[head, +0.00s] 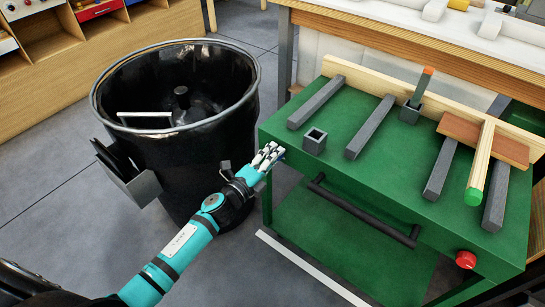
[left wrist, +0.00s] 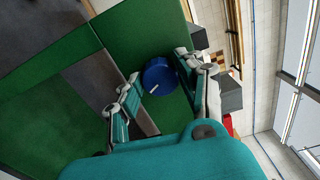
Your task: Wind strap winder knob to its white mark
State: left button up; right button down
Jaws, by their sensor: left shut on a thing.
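The strap winder knob (left wrist: 160,72) is a round blue knob on the green cart's side, seen in the left wrist view. A short white line (left wrist: 154,88) shows on its face, toward the lower left edge. My left gripper (left wrist: 160,66) has its fingers on either side of the knob and is shut on it. In the head view my left gripper (head: 268,158) is at the near left corner of the green cart (head: 300,170); its fingers hide nearly all of the knob there. A separate white mark beside the knob cannot be made out. My right gripper is not in view.
A black drum (head: 185,140) stands close left of my left arm. Grey bars (head: 370,127), a small square grey cup (head: 314,141) and wooden pieces lie on the cart. A black handle bar (head: 360,210) and a red button (head: 466,259) are on its front.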

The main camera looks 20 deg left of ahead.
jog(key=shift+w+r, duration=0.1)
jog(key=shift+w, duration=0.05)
pick_arm(q)
jog(key=o, duration=1.2)
jog(key=shift+c, duration=0.2)
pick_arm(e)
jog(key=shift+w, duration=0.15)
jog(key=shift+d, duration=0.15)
pick_arm(q)
jog(key=v, duration=1.2)
